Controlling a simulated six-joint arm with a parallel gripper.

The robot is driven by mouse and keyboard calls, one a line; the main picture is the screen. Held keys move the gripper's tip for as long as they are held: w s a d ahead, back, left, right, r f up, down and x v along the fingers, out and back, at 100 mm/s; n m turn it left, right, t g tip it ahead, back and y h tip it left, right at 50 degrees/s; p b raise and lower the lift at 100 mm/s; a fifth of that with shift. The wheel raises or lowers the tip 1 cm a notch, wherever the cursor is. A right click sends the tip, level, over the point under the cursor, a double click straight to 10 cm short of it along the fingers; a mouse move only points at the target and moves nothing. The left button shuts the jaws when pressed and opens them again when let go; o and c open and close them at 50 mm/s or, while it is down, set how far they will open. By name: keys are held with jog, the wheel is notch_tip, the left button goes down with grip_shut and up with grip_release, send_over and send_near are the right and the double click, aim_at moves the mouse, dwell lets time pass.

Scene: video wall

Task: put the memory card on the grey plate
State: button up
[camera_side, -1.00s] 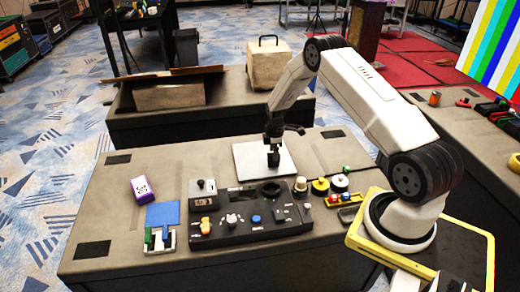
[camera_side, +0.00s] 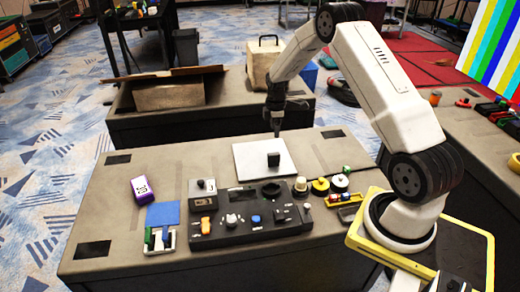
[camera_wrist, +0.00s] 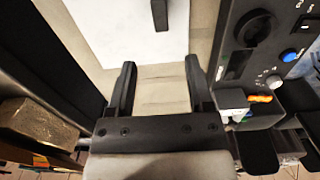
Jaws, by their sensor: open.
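The memory card (camera_side: 273,159), a small dark block, stands on the right half of the grey plate (camera_side: 249,160), which looks pale in the side view. In the wrist view the dark card (camera_wrist: 160,14) shows at the top edge, cut off by the frame, on the plate (camera_wrist: 110,28). My gripper (camera_side: 276,131) is above and behind the card, apart from it. In the wrist view my gripper (camera_wrist: 160,70) is open, with nothing between its fingers.
A black control panel (camera_side: 235,226) with knobs stands in front of the plate. A blue square (camera_side: 163,213) and a purple box (camera_side: 142,189) lie to the left. Small round parts (camera_side: 320,186) sit to the right. The table left of the plate is bare.

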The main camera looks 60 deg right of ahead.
dwell(0.5)
jog(key=s+a+r+m+t, duration=0.1)
jog(key=s+a+r+m, duration=0.3)
jog(key=a, duration=0.7)
jog(key=s+a+r+m+t, duration=0.1)
jog(key=s+a+r+m, duration=0.1)
jog(key=s+a+r, duration=0.65)
jog(key=s+a+f+m, duration=0.1)
jog(key=s+a+m, duration=0.2)
jog(key=a, duration=0.5)
jog(key=shift+s+t, duration=0.3)
jog(key=shift+s, duration=0.3)
